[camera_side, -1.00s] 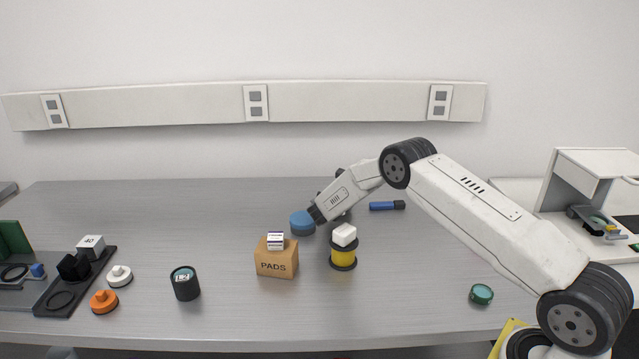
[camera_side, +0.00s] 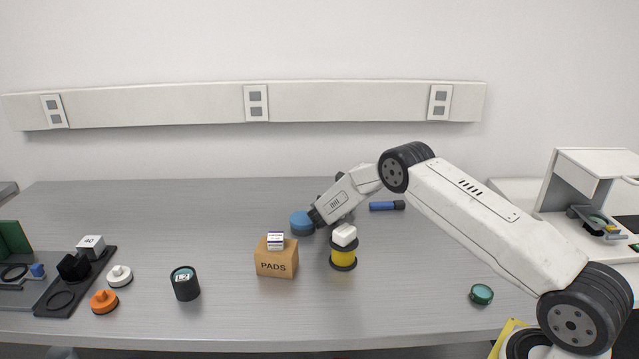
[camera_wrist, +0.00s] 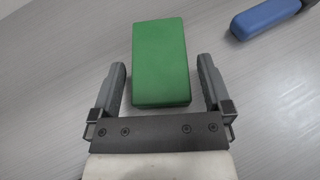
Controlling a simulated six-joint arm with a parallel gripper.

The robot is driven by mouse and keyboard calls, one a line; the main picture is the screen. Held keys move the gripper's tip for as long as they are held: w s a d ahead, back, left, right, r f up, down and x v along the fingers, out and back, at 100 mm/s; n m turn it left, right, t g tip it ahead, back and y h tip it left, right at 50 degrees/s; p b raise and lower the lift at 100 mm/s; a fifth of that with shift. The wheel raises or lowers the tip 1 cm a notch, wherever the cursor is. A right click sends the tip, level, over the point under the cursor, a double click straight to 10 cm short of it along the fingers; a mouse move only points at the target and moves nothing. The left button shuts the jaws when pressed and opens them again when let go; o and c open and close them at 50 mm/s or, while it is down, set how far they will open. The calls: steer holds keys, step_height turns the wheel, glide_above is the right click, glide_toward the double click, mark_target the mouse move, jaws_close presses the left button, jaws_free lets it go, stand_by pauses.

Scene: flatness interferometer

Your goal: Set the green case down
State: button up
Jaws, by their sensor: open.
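The green case (camera_wrist: 160,75) is a plain green block in the wrist view, seen from above. It appears to lie on the grey table. My gripper (camera_wrist: 161,66) is open, with one finger on each side of the case. A narrow gap shows between the case and each finger. In the side view my arm hides the case, and the fingers cannot be made out clearly there.
A blue object with a dark end (camera_side: 387,206) lies to the right; it also shows in the wrist view (camera_wrist: 262,16). Near my arm are a blue round piece (camera_side: 301,223), a yellow spool (camera_side: 343,257) topped by a white block, and a PADS box (camera_side: 276,263).

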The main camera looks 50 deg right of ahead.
steer(key=shift+r, duration=0.15)
steer(key=shift+s+a+r, duration=0.15)
steer(key=shift+a+r, duration=0.05)
steer(key=shift+a, duration=0.2)
steer(key=v, duration=1.1)
